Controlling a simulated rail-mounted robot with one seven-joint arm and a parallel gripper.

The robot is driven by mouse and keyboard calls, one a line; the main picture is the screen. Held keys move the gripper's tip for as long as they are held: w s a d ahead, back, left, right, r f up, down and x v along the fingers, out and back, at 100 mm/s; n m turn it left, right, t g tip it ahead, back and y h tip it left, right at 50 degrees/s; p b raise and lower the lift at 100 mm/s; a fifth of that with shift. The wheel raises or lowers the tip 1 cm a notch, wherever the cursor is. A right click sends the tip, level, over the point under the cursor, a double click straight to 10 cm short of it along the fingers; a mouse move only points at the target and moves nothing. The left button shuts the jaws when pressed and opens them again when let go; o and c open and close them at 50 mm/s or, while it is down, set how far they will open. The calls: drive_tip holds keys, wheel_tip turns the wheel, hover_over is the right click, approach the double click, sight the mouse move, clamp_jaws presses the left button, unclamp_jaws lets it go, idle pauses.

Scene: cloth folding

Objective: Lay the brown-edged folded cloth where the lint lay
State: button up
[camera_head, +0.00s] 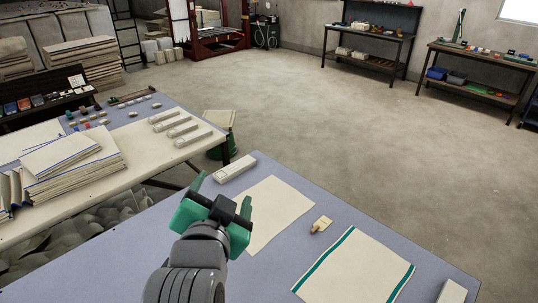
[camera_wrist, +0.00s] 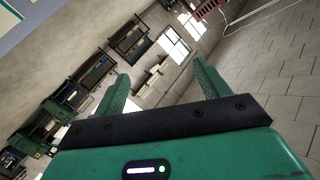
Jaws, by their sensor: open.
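My gripper (camera_head: 222,193) is open and empty, held above the near blue-topped table (camera_head: 120,262). In the wrist view its two green fingers (camera_wrist: 160,80) stand apart, with only the far room beyond them. A plain cream cloth (camera_head: 275,208) lies flat just right of the gripper; the gripper partly covers its left side. A cream cloth with green edges (camera_head: 353,268) lies flat farther right. I cannot make out a brown edge on any cloth. No lint can be made out.
A small brush-like object (camera_head: 321,224) lies between the two flat cloths. White blocks lie at the table's far edge (camera_head: 235,168) and right corner (camera_head: 453,292). Blue-edged folded cloths (camera_head: 75,160) are stacked on the left table. A green bin (camera_head: 219,130) stands behind.

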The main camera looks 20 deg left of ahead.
drive_tip(key=s+d+r+n+t+h, duration=0.1)
drive_tip(key=s+d+r+n+t, duration=0.1)
drive_tip(key=s+d+r+t, duration=0.2)
drive_tip(key=s+d+r+n+t+h, duration=0.2)
drive_tip(key=s+d+r+t, duration=0.3)
drive_tip(key=s+d+r, duration=0.5)
drive_tip(key=d+r, duration=0.4)
drive_tip(key=r, duration=0.3)
drive_tip(key=shift+s+d, duration=0.3)
